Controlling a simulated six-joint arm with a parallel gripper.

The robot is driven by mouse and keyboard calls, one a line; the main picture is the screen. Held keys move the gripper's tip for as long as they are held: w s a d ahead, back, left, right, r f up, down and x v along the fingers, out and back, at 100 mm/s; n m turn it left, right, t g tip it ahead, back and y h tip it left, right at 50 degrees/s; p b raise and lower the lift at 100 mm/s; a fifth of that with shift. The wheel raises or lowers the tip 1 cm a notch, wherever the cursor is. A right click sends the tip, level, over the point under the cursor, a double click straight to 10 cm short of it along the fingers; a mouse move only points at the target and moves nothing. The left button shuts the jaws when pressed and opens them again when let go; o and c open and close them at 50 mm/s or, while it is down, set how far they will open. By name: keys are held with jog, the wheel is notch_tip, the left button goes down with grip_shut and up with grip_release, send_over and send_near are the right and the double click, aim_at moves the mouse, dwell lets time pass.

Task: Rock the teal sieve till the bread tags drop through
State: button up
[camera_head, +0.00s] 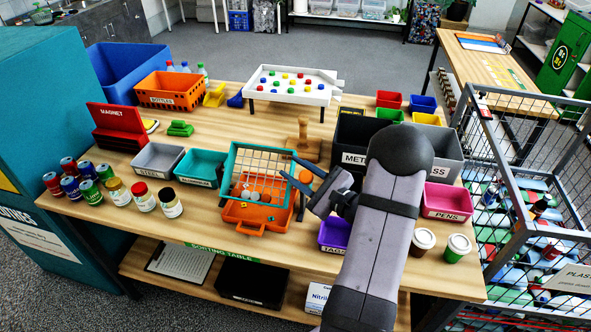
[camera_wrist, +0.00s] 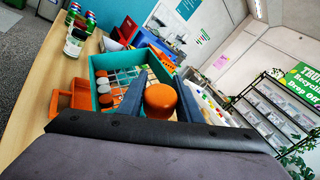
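The teal sieve (camera_head: 234,160) has a square frame with a pale wire mesh and sits tilted above an orange tray (camera_head: 245,227). It also shows in the wrist view (camera_wrist: 103,66). Orange balls (camera_head: 262,197) and pale round pieces gather at its low edge; I cannot make out bread tags. My gripper (camera_head: 296,170) is at the sieve's right side. In the wrist view its two fingers lie against both sides of an orange knob (camera_wrist: 160,100), which looks like the sieve's handle. How the knob joins the sieve is hidden.
A teal bin (camera_head: 201,168) and a grey bin (camera_head: 158,160) stand left of the sieve. The purple bin (camera_head: 334,236) and the dark metal bin (camera_head: 352,150) are close to my arm. Jars (camera_head: 143,197) and cans stand at front left. A white ball board (camera_head: 290,87) is behind.

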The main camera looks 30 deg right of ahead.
grip_shut()
jog(key=shift+w+d+r+p, duration=0.1)
jog(key=shift+w+r+p, duration=0.1)
jog(key=shift+p, duration=0.1)
jog(key=shift+w+d+r+m+g+p, duration=0.15)
jog(key=shift+w+d+m+g+p, duration=0.55)
jog(key=shift+w+d+m, duration=0.35)
jog(key=shift+w+d+r+m+g+p, duration=0.15)
jog(key=shift+w+d+m+g+p, duration=0.4)
jog(key=shift+w+d+m+g, duration=0.45)
jog(key=shift+s, duration=0.2)
